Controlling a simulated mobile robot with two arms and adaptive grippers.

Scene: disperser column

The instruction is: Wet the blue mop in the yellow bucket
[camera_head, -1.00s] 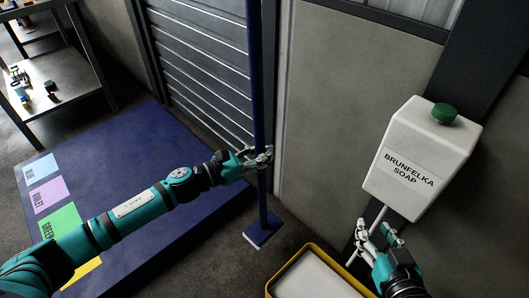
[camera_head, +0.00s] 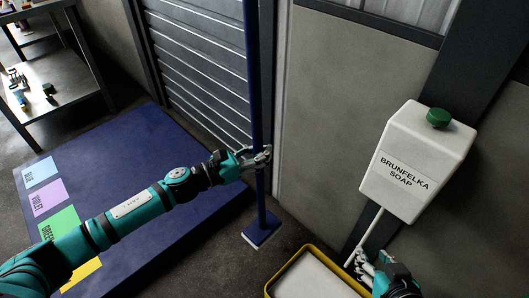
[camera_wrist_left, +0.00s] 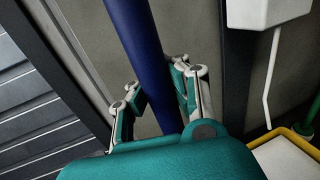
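The blue mop (camera_head: 256,110) stands upright, its flat head (camera_head: 262,230) at or just above the dark floor. My left gripper (camera_head: 258,162) is shut around its handle, with a finger on each side. The handle also shows between the fingers in the left wrist view (camera_wrist_left: 140,55). The yellow bucket (camera_head: 313,248) is at the bottom, right of the mop head; a pale surface fills its opening and its near part is cut off. My right gripper (camera_head: 364,262) is beside the bucket's right rim, by the lower end of the soap tube. Its finger opening is unclear.
A white soap dispenser (camera_head: 417,160) with a green cap hangs on the wall, its thin tube (camera_head: 370,237) pointing down toward the bucket. A blue platform (camera_head: 150,170) with colour labels lies left. A metal table (camera_head: 60,80) stands back left. Bare floor surrounds the mop head.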

